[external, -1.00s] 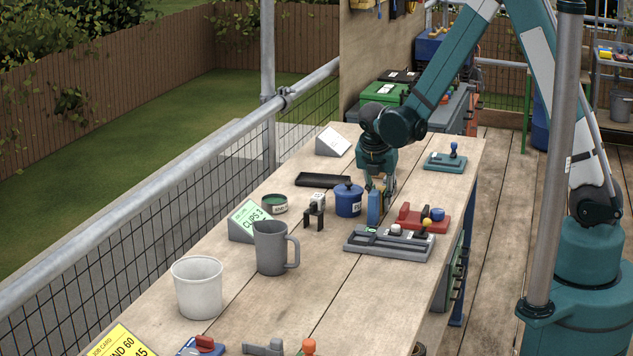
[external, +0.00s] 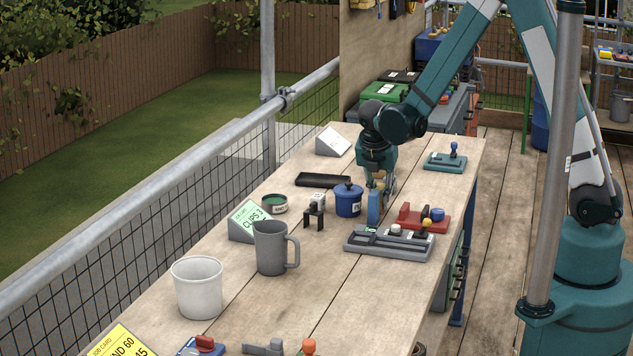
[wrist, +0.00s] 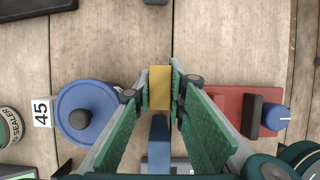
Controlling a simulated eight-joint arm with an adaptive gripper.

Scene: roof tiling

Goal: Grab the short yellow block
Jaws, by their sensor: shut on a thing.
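The short yellow block (wrist: 160,88) shows in the wrist view as a small yellow rectangle between my fingertips. My gripper (wrist: 160,90) is shut on it, one green-padded finger along each side. In the external view my gripper (external: 384,190) is low over the far half of the bench, and the yellow block is too small and covered there to make out clearly. An upright blue block (external: 374,207) stands right beside the gripper; it also shows just below the yellow block in the wrist view (wrist: 158,142).
A blue lidded pot (external: 348,200) stands close to the left. A red tool with a blue knob (external: 420,218) is close to the right. A grey tray (external: 388,244) lies in front. A mug (external: 270,248) and white bucket (external: 197,287) are further toward the near end.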

